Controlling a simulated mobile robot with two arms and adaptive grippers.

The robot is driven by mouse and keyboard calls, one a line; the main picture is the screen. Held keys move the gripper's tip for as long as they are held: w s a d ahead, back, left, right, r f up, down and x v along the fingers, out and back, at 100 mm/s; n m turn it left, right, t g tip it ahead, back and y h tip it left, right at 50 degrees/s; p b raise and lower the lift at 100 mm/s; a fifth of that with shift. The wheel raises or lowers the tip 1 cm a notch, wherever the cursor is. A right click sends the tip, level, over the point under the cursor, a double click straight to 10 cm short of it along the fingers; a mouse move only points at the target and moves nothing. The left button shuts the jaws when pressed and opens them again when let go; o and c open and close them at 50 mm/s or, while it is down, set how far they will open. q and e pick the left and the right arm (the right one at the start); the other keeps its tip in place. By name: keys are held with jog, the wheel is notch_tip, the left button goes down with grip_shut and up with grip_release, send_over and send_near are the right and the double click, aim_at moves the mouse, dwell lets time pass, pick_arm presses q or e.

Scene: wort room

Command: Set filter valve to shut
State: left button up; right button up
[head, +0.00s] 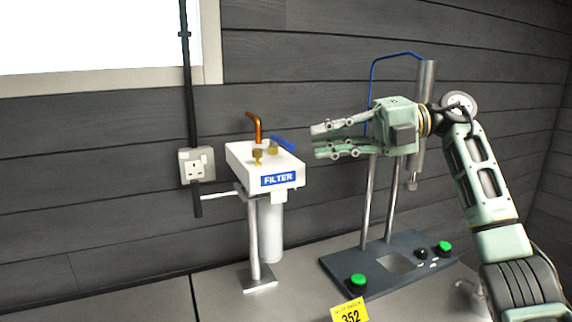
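The filter unit (240,155) is a white box with a blue FILTER label (279,179), on a metal stand left of centre. A blue valve lever (283,144) lies on its top at the back right, beside brass fittings (257,158) and a bent copper pipe (253,125). A white filter cylinder (270,230) hangs below the box. My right gripper (316,142) points left, its fingers apart and empty. In the picture its fingertips are just right of the blue lever, with a small gap; depth is hard to judge. My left gripper is out of view.
A black-based stand (340,272) with green buttons and metal posts stands on the right, partly behind my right arm. A yellow tag (350,311) reads 352. A wall socket (196,165) is at left. The bench is clear left of the filter stand.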

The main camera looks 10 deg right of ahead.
aim_at(286, 144)
jog(key=p+x, duration=0.1)
jog(key=x, duration=0.6)
jog(key=shift+a+f+p, duration=0.1)
jog(key=shift+a+p, duration=0.25)
jog(key=shift+c, duration=0.3)
grip_shut()
